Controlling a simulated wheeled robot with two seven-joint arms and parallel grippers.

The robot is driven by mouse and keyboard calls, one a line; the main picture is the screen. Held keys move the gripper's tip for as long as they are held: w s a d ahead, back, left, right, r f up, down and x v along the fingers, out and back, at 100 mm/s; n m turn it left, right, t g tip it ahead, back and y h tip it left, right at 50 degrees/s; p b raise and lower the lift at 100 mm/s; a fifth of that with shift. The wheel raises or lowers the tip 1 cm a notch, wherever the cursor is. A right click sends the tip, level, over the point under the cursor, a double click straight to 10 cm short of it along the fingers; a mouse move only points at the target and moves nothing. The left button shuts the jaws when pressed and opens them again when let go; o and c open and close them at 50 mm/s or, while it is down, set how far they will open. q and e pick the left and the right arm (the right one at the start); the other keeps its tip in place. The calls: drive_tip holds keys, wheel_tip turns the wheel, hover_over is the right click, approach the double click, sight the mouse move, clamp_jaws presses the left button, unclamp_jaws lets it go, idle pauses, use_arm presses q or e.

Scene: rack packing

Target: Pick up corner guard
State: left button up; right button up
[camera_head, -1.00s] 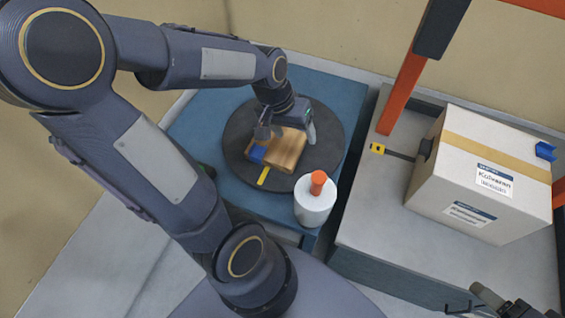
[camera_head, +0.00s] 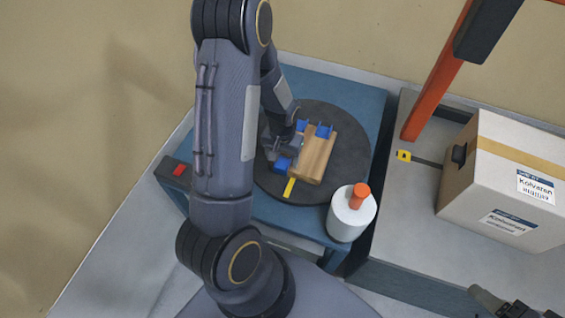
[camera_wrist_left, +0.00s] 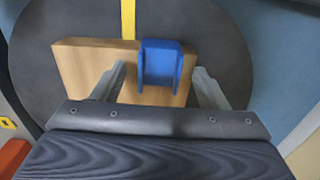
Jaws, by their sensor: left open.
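A blue corner guard (camera_head: 283,164) sits at the lower left edge of a wooden block (camera_head: 318,158) in the head view. In the left wrist view, a blue corner guard (camera_wrist_left: 160,64) rests against the wooden block (camera_wrist_left: 78,66), between the spread fingers of my left gripper (camera_wrist_left: 160,88). The gripper is open, with a gap on each side of the guard. In the head view my left gripper (camera_head: 283,145) is beside the block's left side, partly hidden by its arm.
The block lies on a round dark turntable (camera_head: 345,150) on a blue table (camera_head: 345,92), with a yellow strip (camera_head: 289,187). A white bottle with an orange cap (camera_head: 350,218) stands close by. A carton (camera_head: 490,160) and tape measure (camera_head: 403,155) are on the grey bench at right.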

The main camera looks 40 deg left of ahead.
use_arm(q)
drive_tip(key=shift+f, duration=0.4)
drive_tip(key=shift+c, duration=0.2)
drive_tip(key=c, duration=1)
